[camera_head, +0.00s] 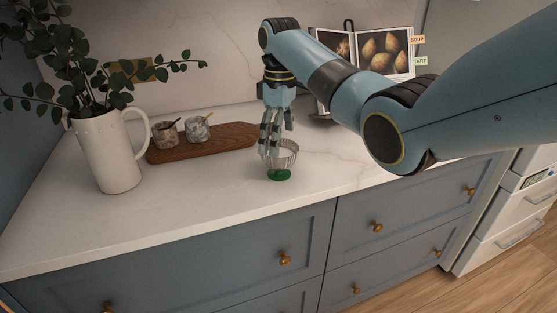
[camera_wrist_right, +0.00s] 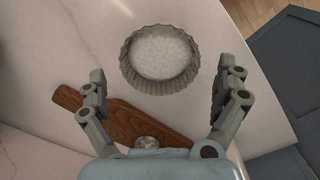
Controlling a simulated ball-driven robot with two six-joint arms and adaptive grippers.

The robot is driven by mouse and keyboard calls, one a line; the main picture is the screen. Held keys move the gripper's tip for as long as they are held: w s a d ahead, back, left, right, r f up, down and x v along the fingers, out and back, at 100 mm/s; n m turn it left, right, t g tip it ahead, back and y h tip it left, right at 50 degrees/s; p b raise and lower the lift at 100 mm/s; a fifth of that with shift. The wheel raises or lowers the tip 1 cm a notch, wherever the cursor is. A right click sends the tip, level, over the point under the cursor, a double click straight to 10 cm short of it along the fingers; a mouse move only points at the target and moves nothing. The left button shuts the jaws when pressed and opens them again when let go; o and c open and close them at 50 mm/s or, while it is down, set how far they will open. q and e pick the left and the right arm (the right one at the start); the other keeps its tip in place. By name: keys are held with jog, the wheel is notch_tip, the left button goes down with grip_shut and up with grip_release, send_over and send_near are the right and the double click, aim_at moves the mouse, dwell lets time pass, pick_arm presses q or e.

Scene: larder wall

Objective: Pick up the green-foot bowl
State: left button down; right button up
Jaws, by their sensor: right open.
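The green-foot bowl (camera_head: 284,158) stands upright on the white counter, a fluted pale bowl on a green foot (camera_head: 279,175). In the right wrist view the bowl (camera_wrist_right: 160,58) shows from above, with a ribbed rim and a whitish inside; its foot is hidden there. My right gripper (camera_head: 272,142) points down at the bowl, its fingers in front of the rim in the head view. In the wrist view the gripper (camera_wrist_right: 165,85) is open, with one finger on each side of the bowl's near edge. I see no contact. My left gripper is not in view.
A wooden board (camera_head: 224,138) with two small marbled pots (camera_head: 165,135) (camera_head: 197,130) lies behind, left of the bowl. A white jug (camera_head: 108,155) with leafy stems stands at left. An open cookbook (camera_head: 385,50) stands behind my right arm. The counter (camera_head: 190,210) in front is clear.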

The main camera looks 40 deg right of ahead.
notch_tip(320, 180, down, 4)
jog(key=shift+f, duration=0.15)
jog(key=c, duration=0.4)
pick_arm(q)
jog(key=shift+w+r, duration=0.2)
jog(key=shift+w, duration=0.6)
pick_arm(e)
jog(key=c, duration=0.8)
jog(key=shift+w, duration=0.1)
